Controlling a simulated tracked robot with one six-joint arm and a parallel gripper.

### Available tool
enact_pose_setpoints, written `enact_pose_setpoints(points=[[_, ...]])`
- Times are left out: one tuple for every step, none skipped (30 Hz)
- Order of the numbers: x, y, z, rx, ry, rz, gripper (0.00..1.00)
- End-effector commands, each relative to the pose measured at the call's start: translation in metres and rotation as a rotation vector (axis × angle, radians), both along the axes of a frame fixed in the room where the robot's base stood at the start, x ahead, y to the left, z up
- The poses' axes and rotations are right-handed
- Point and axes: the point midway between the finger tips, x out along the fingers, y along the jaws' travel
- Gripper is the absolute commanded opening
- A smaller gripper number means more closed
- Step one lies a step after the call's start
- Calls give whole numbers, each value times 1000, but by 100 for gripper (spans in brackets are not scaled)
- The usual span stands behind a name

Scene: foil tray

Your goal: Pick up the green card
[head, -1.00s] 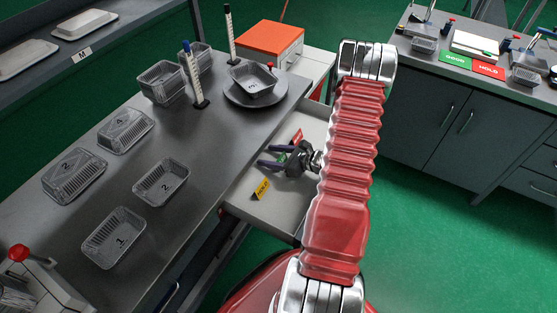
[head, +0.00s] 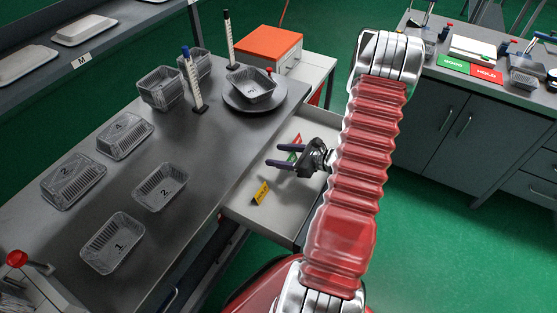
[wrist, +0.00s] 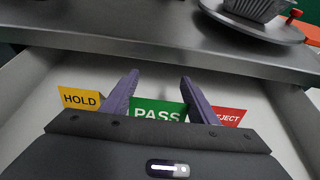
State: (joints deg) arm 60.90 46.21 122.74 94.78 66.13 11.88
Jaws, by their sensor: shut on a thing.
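The green card (wrist: 157,110), lettered PASS, stands between the two purple fingers of my gripper (wrist: 159,78) in the wrist view. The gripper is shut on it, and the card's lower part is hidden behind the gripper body. In the head view my gripper (head: 272,154) is over the open drawer (head: 240,205), its fingers pointing left. A bit of green shows between the fingers there. I cannot tell whether the card is clear of the drawer floor.
In the drawer, a yellow HOLD card (wrist: 79,98) is left of my gripper and a red REJECT card (wrist: 228,116) is right. The bench (head: 212,150) bounds the drawer. A plate (head: 238,101) with a foil tray (head: 254,84) stands near the bench's right edge.

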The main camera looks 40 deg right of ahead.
Motion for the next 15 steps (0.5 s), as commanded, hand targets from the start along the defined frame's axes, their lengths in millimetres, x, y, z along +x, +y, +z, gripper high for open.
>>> enact_pose_setpoints(points=[[0,0,10,-4,-2,1,33],[0,0,14,-3,-2,0,33],[0,0,21,-4,-2,1,33],[0,0,26,-4,-2,1,33],[0,0,31,-4,-2,1,33],[0,0,38,-4,-2,1,33],[0,0,43,-4,-2,1,33],[0,0,48,-3,-2,0,33],[0,0,55,-4,-2,1,33],[0,0,59,-3,-2,0,33],[0,0,63,-2,-2,1,33],[0,0,69,-3,-2,2,33],[0,0,73,-3,-1,1,33],[0,0,77,-3,-2,0,33],[0,0,82,-3,-2,0,33]])
